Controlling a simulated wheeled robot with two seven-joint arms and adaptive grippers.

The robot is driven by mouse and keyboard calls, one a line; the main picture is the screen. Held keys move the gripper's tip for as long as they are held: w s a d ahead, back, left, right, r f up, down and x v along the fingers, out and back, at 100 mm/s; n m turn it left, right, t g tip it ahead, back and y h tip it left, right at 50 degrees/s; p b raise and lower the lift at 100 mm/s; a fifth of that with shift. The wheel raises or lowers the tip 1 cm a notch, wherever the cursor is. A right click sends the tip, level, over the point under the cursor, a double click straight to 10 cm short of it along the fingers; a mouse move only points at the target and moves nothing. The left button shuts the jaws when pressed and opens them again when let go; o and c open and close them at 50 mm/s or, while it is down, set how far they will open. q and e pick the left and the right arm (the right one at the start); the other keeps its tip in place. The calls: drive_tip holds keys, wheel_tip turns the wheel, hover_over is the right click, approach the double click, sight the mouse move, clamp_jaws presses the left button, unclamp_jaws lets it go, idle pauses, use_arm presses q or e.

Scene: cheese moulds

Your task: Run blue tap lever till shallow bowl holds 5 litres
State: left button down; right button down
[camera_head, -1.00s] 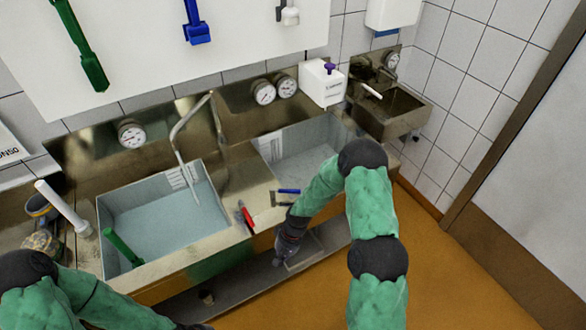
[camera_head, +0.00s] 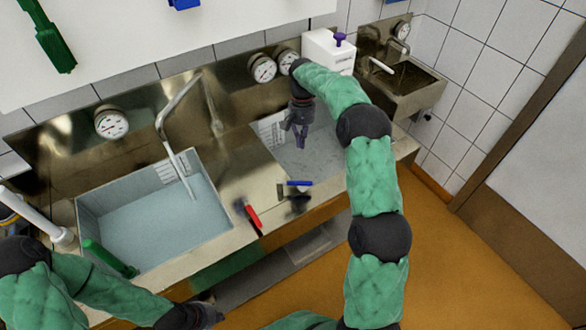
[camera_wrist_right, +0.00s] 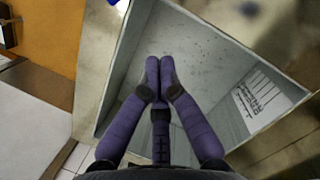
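The blue tap lever (camera_head: 300,183) lies on the front rim of the right-hand basin, roughly crosswise. I cannot single out a shallow bowl by name; the right-hand basin (camera_head: 325,160) has a grey floor and a white scale label on its wall. Its floor and scale label (camera_wrist_right: 256,98) also show in the right wrist view, and no clear water line shows there. My right gripper (camera_head: 299,140) hangs above this basin, behind the blue lever and apart from it. In the right wrist view its fingertips (camera_wrist_right: 159,66) are together and empty. My left gripper (camera_head: 203,317) is low at the front, its fingers unclear.
The left-hand basin (camera_head: 160,225) holds pale bluish water under a bent spout (camera_head: 172,135). A red lever (camera_head: 252,216) and a green handle (camera_head: 110,259) lie at its rim. Dials (camera_head: 111,123) line the backsplash. A white box with a purple knob (camera_head: 328,52) stands behind the right-hand basin.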

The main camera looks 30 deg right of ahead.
drive_tip(key=s+a+f+b, duration=0.2)
drive_tip(key=s+f, duration=0.3)
drive_tip(key=f, duration=0.4)
drive_tip(key=shift+s+a, duration=0.15)
drive_tip(key=shift+a, duration=0.3)
drive_tip(key=shift+s+r, duration=0.1)
